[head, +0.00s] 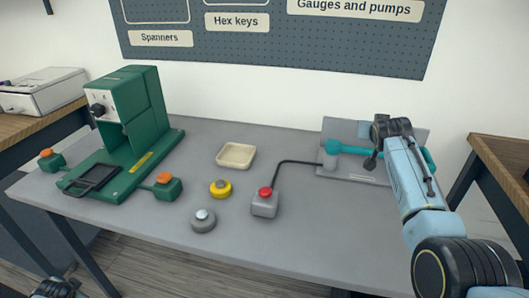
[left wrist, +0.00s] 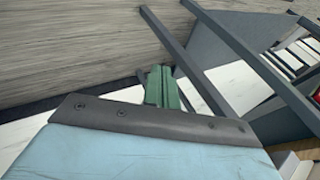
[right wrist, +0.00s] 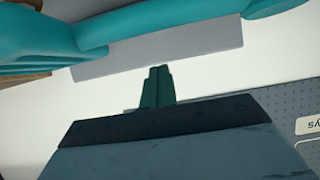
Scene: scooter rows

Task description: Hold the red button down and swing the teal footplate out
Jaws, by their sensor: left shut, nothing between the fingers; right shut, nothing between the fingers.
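The red button (head: 265,192) sits on top of a small grey box (head: 264,206) near the middle of the table. A dark cable runs from the box to a grey plate (head: 350,175) at the right. On this plate is the teal footplate (head: 350,150), a bar with a rounded light-teal end; my right arm covers part of it. My right gripper (right wrist: 157,70) is shut and empty, close to the teal part (right wrist: 170,28) in the right wrist view; contact cannot be told. My left gripper (left wrist: 160,70) is shut and empty, low beyond the table's front left, away from the button.
A green machine (head: 130,125) with orange buttons stands at the left. A cream tray (head: 236,155), a yellow button (head: 220,189) and a grey round knob (head: 203,220) lie mid-table. A pegboard (head: 270,45) hangs behind. The table's front right is clear.

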